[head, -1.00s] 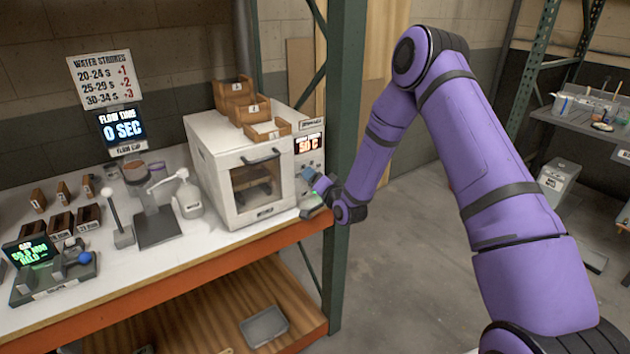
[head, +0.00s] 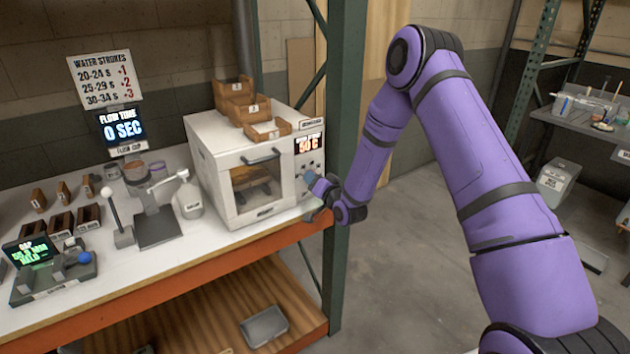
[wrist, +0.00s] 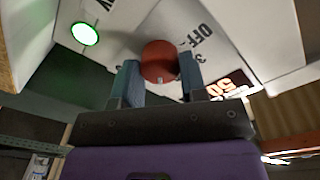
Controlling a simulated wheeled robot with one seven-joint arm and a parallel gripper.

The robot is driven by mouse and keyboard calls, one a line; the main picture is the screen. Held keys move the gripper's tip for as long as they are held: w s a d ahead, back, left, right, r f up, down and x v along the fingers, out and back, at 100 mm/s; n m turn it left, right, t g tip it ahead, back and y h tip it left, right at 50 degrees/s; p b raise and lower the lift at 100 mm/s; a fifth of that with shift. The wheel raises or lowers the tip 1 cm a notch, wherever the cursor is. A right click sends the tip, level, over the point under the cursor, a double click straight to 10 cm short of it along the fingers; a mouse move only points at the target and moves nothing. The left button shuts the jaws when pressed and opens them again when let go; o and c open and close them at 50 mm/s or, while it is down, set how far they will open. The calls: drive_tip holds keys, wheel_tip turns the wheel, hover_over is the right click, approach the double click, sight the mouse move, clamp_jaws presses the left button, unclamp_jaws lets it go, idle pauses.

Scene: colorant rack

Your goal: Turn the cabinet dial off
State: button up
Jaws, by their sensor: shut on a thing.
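The cabinet is a white box (head: 215,160) with a glass door, standing on the bench in the head view. Its control panel is on the right of its front, with a lit orange display (head: 308,145). In the wrist view the red round dial (wrist: 158,55) sits between the two blue-grey fingers of my gripper (wrist: 160,78), which is shut on it. A small pale mark shows on the dial's lower edge. The printed word OFF (wrist: 207,40) is to its right. In the head view my gripper (head: 312,182) is at the panel's lower part and hides the dial.
A lit green round light (wrist: 84,34) shows near the dial in the wrist view. Wooden trays (head: 245,108) sit on the cabinet's top. A green rack post (head: 347,150) stands just right of the cabinet, close to my arm. A white bottle (head: 189,197) stands left of it.

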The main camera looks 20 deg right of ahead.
drive_tip(key=n, duration=0.6)
drive_tip(key=shift+n, duration=0.3)
drive_tip(key=n, duration=0.6)
drive_tip(key=shift+f+n, duration=0.1)
drive_tip(key=shift+n, duration=0.2)
drive_tip(key=n+y, duration=0.1)
drive_tip(key=n, duration=0.5)
drive_tip(key=shift+n, duration=0.3)
drive_tip(key=n, duration=0.5)
drive_tip(key=shift+d+n, duration=0.1)
drive_tip(key=shift+n, duration=0.3)
drive_tip(key=o, duration=0.9)
drive_tip(key=v, duration=1.1)
